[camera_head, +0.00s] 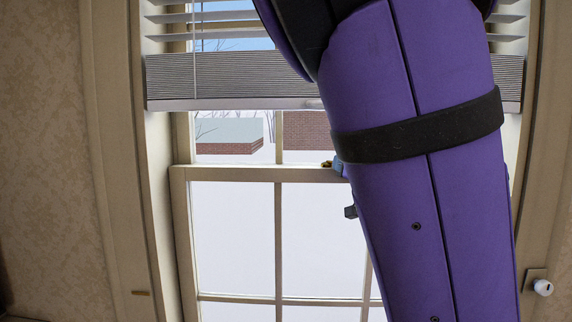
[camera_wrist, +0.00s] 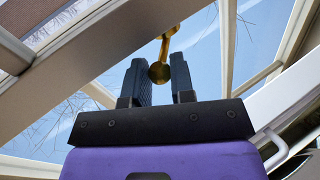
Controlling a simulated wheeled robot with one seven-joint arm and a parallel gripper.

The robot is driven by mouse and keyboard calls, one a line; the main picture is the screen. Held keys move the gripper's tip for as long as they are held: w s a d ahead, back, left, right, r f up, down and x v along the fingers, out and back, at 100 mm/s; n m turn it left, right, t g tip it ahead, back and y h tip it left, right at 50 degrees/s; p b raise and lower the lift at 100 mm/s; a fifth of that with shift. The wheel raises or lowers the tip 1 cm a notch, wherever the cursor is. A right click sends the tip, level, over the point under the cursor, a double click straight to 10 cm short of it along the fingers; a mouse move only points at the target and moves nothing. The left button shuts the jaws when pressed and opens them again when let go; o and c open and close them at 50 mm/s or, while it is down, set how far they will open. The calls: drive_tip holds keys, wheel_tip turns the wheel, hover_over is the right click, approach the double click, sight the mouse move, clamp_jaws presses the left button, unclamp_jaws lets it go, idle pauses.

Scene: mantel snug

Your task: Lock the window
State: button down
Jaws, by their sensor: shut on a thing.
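The window (camera_head: 235,174) is a white-framed sash window, seen straight ahead in the head view; its meeting rail crosses at mid height. A small brass latch (camera_head: 327,164) shows on that rail, beside my purple arm. In the wrist view the brass latch lever (camera_wrist: 159,72) has a round knob end and stands between the two dark fingers of my gripper (camera_wrist: 157,60). The gripper is shut on this lever. Most of the gripper is hidden behind my arm in the head view. The lever's contact with the fingers is partly hidden.
A pleated blind (camera_head: 225,77) with raised slats hangs over the upper window. A white knob on a plate (camera_head: 543,287) is on the right-hand trim. Patterned wallpaper is at left.

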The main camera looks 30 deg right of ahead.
idle(0.5)
drive_tip(key=c, duration=1)
unclamp_jaws()
